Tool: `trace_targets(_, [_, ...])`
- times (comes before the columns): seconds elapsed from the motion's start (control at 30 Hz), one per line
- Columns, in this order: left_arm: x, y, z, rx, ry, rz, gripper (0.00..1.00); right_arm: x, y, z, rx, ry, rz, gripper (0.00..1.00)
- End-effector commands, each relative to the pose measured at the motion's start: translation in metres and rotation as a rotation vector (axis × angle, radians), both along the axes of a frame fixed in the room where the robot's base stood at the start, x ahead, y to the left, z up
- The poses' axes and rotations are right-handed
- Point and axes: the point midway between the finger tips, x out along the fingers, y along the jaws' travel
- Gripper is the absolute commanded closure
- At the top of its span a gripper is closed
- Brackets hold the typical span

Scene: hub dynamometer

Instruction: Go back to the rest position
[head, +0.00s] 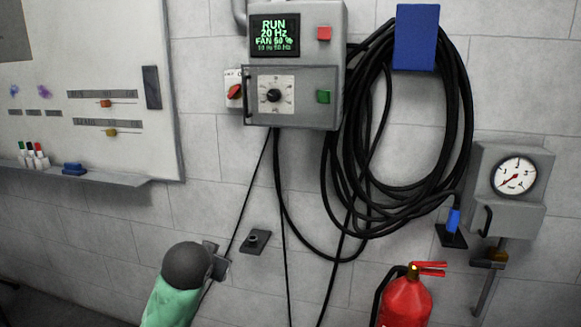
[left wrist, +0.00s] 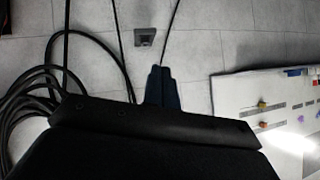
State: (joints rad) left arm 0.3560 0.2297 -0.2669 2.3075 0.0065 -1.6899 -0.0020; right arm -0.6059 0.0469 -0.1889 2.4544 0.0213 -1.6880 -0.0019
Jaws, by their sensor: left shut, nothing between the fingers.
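My left arm comes in at the bottom of the head view, with a green sleeve and a dark round joint. My left gripper (head: 217,262) is in front of the wall, just left of and below a small dark wall plate (head: 255,241). In the left wrist view the fingers of my left gripper (left wrist: 159,82) are together with nothing between them. That view is turned over, and the wall plate (left wrist: 145,38) shows beyond the fingertips, apart from them. My right gripper is not in view.
A grey control box (head: 292,98) with a lit display hangs above. Black cable coils (head: 460,110) hang beside it, and loose cables run down near my gripper. A whiteboard (head: 85,60) with a marker ledge is at left. A red extinguisher (head: 405,305) and a gauge box (head: 517,205) are at right.

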Motion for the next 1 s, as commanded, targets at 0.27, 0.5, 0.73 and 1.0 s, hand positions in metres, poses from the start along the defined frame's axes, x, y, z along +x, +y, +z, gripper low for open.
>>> trace_targets(0.27, [-0.07,-0.012,-0.077,-0.079,0.118,-0.018,1.0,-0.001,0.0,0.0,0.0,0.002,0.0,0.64])
trace_targets(0.5, [-0.13,-0.017,-0.139,-0.132,0.235,-0.006,1.0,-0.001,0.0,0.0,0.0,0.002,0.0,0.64])
trace_targets(0.73, [-0.191,-0.021,-0.201,-0.171,0.371,0.015,1.0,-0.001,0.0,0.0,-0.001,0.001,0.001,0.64])
trace_targets(1.0, [-0.271,-0.026,-0.273,-0.205,0.555,0.046,1.0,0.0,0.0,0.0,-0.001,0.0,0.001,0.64])
